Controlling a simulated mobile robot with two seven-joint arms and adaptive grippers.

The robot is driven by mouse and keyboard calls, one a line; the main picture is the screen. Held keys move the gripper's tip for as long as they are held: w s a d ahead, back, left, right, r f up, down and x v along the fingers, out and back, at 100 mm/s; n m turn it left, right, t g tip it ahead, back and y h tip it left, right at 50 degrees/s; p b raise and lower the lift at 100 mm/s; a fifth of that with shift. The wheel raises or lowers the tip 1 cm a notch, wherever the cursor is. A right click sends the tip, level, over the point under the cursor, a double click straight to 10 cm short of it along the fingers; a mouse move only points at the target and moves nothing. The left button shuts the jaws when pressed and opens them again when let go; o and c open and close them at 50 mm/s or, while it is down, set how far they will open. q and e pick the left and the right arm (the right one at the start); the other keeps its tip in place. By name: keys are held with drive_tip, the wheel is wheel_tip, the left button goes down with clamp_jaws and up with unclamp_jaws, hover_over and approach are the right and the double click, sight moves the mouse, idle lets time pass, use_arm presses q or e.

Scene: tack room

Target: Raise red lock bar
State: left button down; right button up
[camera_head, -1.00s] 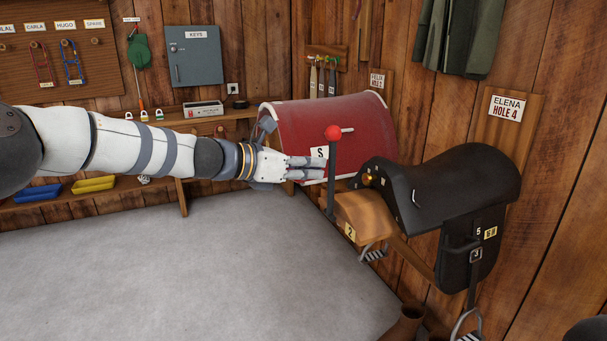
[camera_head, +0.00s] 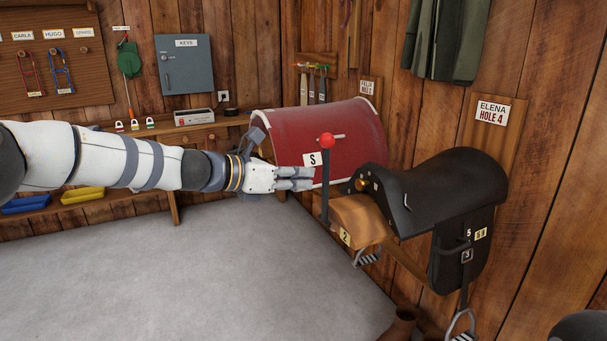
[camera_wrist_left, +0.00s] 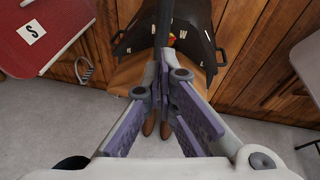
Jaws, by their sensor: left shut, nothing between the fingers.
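An upright dark grey bar (camera_head: 325,185) with a red ball knob (camera_head: 326,141) stands at the front of the wooden saddle rack (camera_head: 360,216), beside the black saddle (camera_head: 440,190). In the left wrist view the dark bar (camera_wrist_left: 163,30) rises just beyond the fingertips. My left gripper (camera_head: 310,179) reaches in from the left, its fingertips pointing at the bar below the knob. Its fingers are together and empty, as the left wrist view (camera_wrist_left: 164,92) also shows. I cannot tell whether the tips touch the bar. My right gripper is not in view.
A red padded rack (camera_head: 300,130) marked S stands behind the gripper. A grey key cabinet (camera_head: 185,65) hangs on the back wall above a shelf with several padlocks. Brown boots (camera_head: 402,322) stand below the saddle. The grey floor (camera_head: 210,270) is clear at left.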

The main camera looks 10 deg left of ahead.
use_arm(q)
drive_tip(key=s+a+r+p, duration=0.1)
drive_tip(key=s+a+r, duration=0.5)
drive_tip(key=r, duration=0.1)
drive_tip(key=shift+r+p, duration=0.2)
drive_tip(key=shift+p, duration=0.15)
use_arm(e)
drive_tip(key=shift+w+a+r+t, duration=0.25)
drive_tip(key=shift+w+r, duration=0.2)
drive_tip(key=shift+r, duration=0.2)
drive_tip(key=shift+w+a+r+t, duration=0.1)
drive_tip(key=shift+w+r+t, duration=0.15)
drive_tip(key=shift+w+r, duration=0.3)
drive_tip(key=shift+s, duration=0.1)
